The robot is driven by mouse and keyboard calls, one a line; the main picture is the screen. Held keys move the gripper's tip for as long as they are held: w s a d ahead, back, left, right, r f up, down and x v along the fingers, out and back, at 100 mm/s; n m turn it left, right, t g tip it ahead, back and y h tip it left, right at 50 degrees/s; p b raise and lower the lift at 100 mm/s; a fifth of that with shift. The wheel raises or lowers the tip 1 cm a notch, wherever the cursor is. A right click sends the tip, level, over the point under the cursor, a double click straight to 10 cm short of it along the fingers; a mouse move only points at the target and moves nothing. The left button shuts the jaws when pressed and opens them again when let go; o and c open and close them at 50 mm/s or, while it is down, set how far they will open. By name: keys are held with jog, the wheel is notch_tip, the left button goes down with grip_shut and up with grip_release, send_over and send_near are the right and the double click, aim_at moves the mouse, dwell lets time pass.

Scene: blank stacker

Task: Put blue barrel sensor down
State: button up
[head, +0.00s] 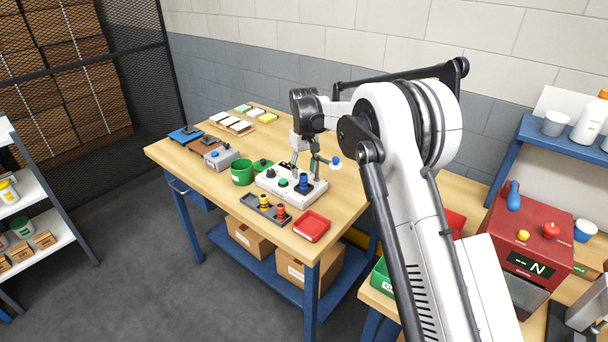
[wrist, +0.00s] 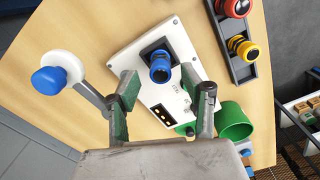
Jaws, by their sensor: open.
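The blue barrel sensor (head: 304,181) stands in a dark square seat on the white fixture (head: 273,188). In the wrist view the blue barrel sensor (wrist: 160,70) stands in that seat on the white fixture (wrist: 130,60), just beyond my fingertips. My gripper (head: 304,171) is above the fixture, pointing down. In the wrist view my gripper (wrist: 167,96) is open, its two green-padded fingers spread wide with nothing between them. The fingers look clear of the sensor. The depth of the seating is hard to tell.
A dark tray (head: 254,205) holds yellow and red sensors in front. A red bin (head: 312,226) and green cup (head: 242,172) stand nearby.

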aim_at(304, 174)
notch_tip(304, 174, up, 10)
jog(key=s+d+r+m+t, duration=0.2)
jog(key=s+d+r, duration=0.5)
jog(key=s, duration=0.3)
jog(key=s+d+r+m+t, duration=0.1)
jog(key=s+d+r, duration=0.7)
jog(key=s, duration=0.2)
jog(key=s+d+f+m+t, duration=0.1)
jog(key=s+d+f, duration=0.2)
jog(key=s, duration=0.6)
jog(key=s+d+f+m+t, duration=0.1)
jog(key=s+d+f, duration=0.2)
jog(key=s, duration=0.6)
jog(key=s+d+f+m+t, duration=0.1)
jog(key=s+d+f+t, duration=0.1)
jog(key=s, duration=0.7)
jog(key=shift+s+d+f+b, duration=0.15)
jog(key=shift+d+f+b, duration=0.25)
jog(key=shift+d+f, duration=0.3)
jog(key=shift+a+f, duration=0.1)
notch_tip(304, 174, down, 5)
jog(key=b, duration=0.5)
jog(key=shift+f, duration=0.2)
